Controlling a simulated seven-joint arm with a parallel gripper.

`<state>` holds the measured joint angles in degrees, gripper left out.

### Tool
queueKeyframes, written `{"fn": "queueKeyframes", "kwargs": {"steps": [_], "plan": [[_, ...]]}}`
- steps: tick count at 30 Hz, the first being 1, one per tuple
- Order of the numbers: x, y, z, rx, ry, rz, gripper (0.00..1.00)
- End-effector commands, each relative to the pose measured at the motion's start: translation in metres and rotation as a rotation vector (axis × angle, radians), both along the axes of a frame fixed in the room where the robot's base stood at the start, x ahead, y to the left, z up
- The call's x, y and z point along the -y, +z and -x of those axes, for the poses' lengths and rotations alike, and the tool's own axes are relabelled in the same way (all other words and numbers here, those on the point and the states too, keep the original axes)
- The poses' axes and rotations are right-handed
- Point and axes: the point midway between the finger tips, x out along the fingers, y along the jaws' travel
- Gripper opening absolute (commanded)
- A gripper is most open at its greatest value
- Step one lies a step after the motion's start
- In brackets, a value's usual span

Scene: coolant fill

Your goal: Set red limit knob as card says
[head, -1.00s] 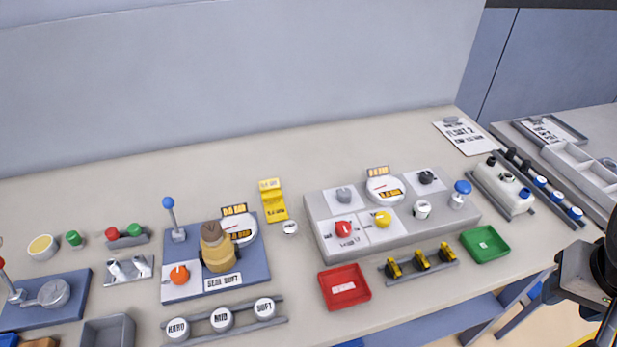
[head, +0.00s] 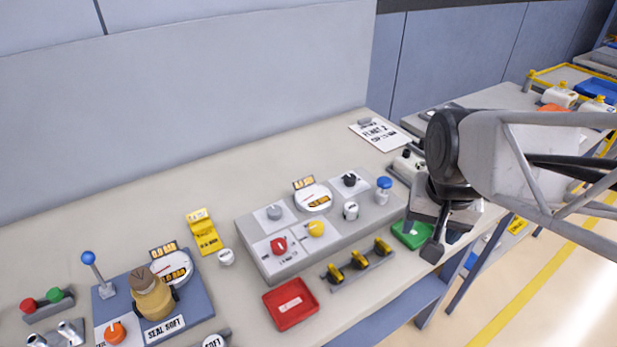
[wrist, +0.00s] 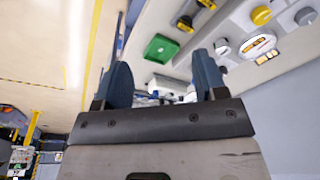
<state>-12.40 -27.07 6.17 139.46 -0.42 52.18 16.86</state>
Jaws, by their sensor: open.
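The red knob (head: 279,245) sits on a white plate at the front left of the grey control panel (head: 262,268). A yellow knob (head: 316,229), a grey knob (head: 274,212) and a black knob (head: 349,179) are on the same panel, with a round gauge (head: 313,198) between them. A yellow card (head: 203,232) stands left of the panel; its print is too small to read surely. A white printed card (head: 380,134) lies at the back. My gripper (wrist: 165,85) is open and empty, right of the panel near the green tray, apart from the red knob.
A red tray (head: 291,304) and a rack of yellow-black parts (head: 358,262) lie in front of the panel. The green tray (head: 411,235) is partly hidden by my gripper. A blue-capped part (head: 384,188) stands up at the panel's right. A blue station (head: 198,310) is at the left.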

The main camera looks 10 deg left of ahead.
Motion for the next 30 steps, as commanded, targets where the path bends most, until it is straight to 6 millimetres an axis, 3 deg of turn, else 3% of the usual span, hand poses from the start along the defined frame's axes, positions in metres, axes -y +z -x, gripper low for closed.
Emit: {"fn": "queueKeyframes", "kwargs": {"steps": [15,30], "plan": [[-0.115,-0.031,-0.043,-0.081,-0.046,-0.012,0.65],[-0.241,-0.076,-0.048,-0.145,-0.100,0.008,0.65]]}}
